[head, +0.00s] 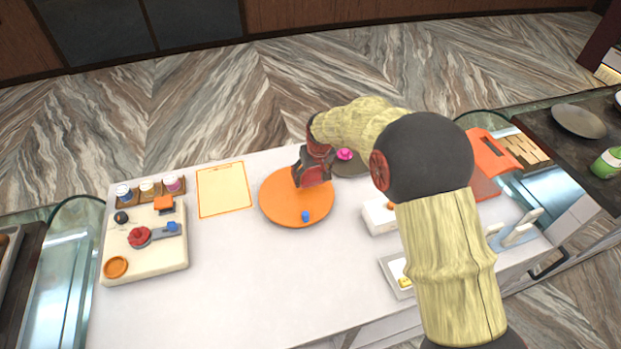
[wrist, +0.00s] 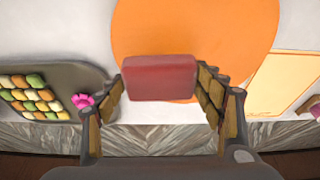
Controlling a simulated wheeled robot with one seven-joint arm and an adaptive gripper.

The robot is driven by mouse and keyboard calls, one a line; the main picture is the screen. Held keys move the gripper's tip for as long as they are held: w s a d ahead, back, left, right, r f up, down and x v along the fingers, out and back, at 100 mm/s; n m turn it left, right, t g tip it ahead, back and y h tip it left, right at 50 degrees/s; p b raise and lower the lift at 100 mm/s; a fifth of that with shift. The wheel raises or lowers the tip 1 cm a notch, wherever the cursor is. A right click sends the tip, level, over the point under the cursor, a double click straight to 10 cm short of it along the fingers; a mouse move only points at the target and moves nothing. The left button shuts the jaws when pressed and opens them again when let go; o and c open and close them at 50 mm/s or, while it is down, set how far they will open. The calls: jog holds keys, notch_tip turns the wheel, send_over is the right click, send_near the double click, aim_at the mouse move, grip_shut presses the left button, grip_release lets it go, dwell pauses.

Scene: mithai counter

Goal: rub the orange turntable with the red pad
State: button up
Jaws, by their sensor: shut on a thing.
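The orange turntable (head: 283,213) is a flat round disc in the middle of the white counter. A small blue piece (head: 305,216) sits near its front edge. My gripper (head: 311,179) is over the turntable's back right part in the head view. In the wrist view my gripper (wrist: 161,84) is shut on the red pad (wrist: 160,78), one finger on each side. The pad lies over the orange turntable (wrist: 195,30). I cannot tell whether the pad touches the surface. In the head view the pad is mostly hard to separate from the dark red fingers.
A yellow orange-edged sheet (head: 223,189) lies left of the turntable. A cream board (head: 146,251) with small parts is farther left. A dark plate with a pink flower (wrist: 82,101) and sweets is close behind. A white block (head: 378,217) stands right.

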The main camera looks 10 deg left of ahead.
jog(key=shift+r+p, duration=0.8)
jog(key=shift+r, duration=1.2)
